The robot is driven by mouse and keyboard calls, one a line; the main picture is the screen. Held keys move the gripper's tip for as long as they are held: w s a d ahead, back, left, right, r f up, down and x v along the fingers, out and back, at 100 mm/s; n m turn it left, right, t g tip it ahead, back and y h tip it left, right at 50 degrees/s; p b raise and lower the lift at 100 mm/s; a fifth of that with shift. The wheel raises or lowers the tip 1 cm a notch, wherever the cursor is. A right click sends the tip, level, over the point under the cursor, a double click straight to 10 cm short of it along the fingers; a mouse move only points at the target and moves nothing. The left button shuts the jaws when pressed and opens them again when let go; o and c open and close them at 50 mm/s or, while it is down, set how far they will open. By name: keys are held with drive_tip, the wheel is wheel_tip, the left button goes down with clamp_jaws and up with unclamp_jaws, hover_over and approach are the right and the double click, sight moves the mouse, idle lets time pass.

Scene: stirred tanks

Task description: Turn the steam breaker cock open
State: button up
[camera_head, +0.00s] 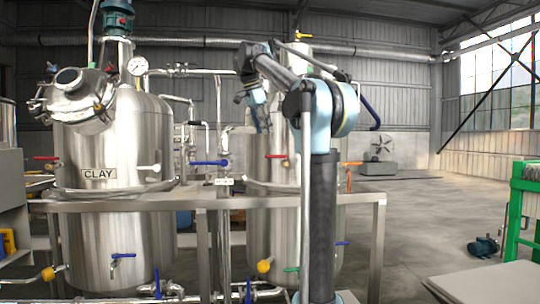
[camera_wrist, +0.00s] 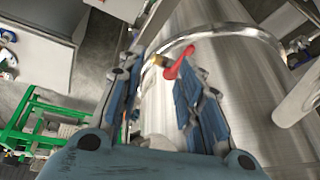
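My gripper (camera_wrist: 160,75) is open, with its two fingers apart and nothing clearly held between them. In the wrist view a small cock with a red lever (camera_wrist: 180,61) and a brass body (camera_wrist: 158,61) sits at the fingertips, by the steel tank's rim band. The red lever is close to the right finger; I cannot tell whether they touch. In the head view my gripper (camera_head: 262,118) points down in front of the right tank (camera_head: 258,215), above a red lever (camera_head: 277,156). No label shows which cock is the steam breaker.
The left tank (camera_head: 110,225) is marked CLAY. A blue lever (camera_head: 210,163) stands between the tanks, and an orange handle (camera_head: 350,164) is at the right. A steel frame (camera_head: 379,235) surrounds the tanks. A green rack (camera_head: 515,215) stands far right; the floor between is mostly clear.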

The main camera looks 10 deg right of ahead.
drive_tip(key=w+a+r+m, duration=0.2)
drive_tip(key=w+r+m, duration=0.1)
drive_tip(key=w+r, duration=0.15)
approach(274, 156)
drive_tip(key=shift+h, duration=0.3)
drive_tip(key=x, duration=0.5)
drive_tip(key=a+x, duration=0.1)
drive_tip(key=x, duration=0.1)
drive_tip(key=shift+w+f, duration=0.35)
drive_tip(key=shift+w, duration=0.05)
clamp_jaws()
